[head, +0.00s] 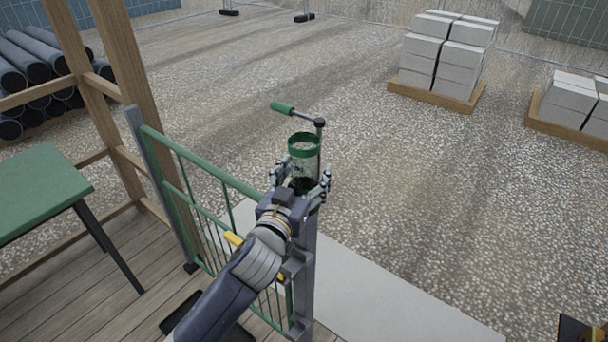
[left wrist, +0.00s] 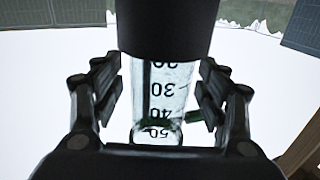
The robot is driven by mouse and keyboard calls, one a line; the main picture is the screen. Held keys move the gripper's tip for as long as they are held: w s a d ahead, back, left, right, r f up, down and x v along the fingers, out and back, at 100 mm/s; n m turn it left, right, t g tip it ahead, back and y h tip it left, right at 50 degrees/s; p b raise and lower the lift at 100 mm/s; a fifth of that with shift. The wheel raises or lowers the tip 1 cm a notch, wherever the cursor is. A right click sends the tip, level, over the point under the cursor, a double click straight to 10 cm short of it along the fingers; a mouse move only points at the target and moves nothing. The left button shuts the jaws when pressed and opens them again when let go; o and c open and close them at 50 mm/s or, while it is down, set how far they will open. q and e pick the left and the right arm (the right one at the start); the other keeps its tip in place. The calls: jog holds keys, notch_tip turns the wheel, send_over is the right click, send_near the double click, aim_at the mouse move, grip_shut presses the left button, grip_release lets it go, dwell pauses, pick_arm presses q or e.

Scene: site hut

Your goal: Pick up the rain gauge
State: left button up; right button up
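The rain gauge (head: 303,152) is a clear cylinder with a green rim, upright at the top of the grey gate post. In the left wrist view the gauge (left wrist: 160,95) shows black numbers, upside down, between the fingers. A dark cylinder covers its upper part in that picture. My left gripper (head: 302,180) is around the gauge, one finger on each side. The fingers look open, with a narrow gap beside the clear wall, clearest on the left. The gauge's lower end is hidden by the gripper in the head view. My right gripper is not recognisable in either view.
A crank with a green handle (head: 283,108) stands just behind the gauge. A green railing gate (head: 205,167) and wooden posts are at left, beside a green table (head: 40,190). Block pallets (head: 445,60) stand far off on open gravel. A dark-and-yellow item (head: 583,330) shows at bottom right.

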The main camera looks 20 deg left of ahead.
pick_arm(q)
jog(key=c, duration=1.1)
notch_tip(320, 180, up, 28)
jog(key=shift+f, duration=0.15)
dwell(0.8)
